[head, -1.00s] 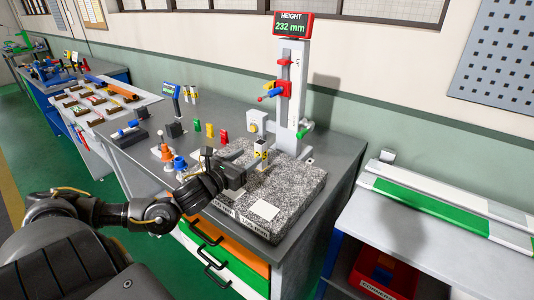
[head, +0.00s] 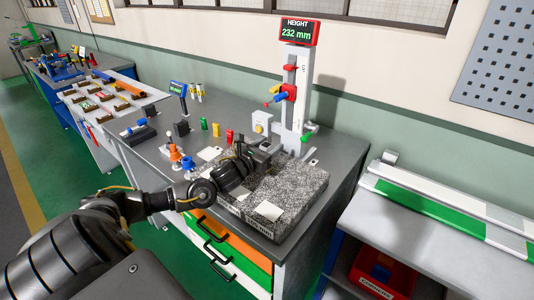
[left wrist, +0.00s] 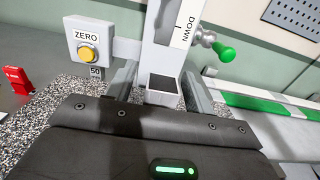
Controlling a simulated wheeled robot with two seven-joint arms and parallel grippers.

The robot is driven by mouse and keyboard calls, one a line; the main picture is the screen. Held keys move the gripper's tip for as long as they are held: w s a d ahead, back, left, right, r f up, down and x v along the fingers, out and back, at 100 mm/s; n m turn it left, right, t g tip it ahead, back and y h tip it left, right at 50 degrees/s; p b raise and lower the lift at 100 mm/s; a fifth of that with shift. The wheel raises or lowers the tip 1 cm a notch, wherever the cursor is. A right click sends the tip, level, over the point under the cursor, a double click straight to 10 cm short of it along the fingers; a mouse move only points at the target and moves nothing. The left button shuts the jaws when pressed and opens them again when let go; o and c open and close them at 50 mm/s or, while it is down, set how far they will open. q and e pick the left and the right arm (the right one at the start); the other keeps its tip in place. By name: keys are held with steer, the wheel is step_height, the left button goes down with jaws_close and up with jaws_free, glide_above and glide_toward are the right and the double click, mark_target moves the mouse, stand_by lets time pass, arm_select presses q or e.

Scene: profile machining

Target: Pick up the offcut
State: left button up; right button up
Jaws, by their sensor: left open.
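The offcut (left wrist: 162,86) appears to be a short, light-coloured piece with a dark square top. In the left wrist view it stands between the two fingers of my left gripper (left wrist: 158,88), with a finger on either side. The fingers are open, and I cannot tell whether either touches it. In the head view my left gripper (head: 264,152) is low over the speckled granite block (head: 305,188), in front of the height gauge, and mostly hides the offcut. My right gripper is not in view.
The height gauge (head: 293,105), reading 232 mm, stands close behind my gripper. Its ZERO button (left wrist: 88,54) is at left and a green-knobbed lever (left wrist: 223,52) at right. A white card (head: 269,211) lies on the granite. Coloured pieces stand left of the block.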

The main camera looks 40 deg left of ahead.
arm_select(q)
steer(key=shift+w, duration=0.3)
steer(key=shift+c, duration=0.4)
steer(key=c, duration=1)
steer(key=shift+r, duration=0.1)
steer(key=s+d+r, duration=0.3)
steer(key=r, duration=0.1)
steer(key=s+d+r, duration=0.3)
steer(key=s+r, duration=0.1)
steer(key=s+d+r+p, duration=0.1)
steer(key=s+d+r, duration=0.2)
steer(key=r, duration=0.2)
steer(key=shift+s, duration=0.4)
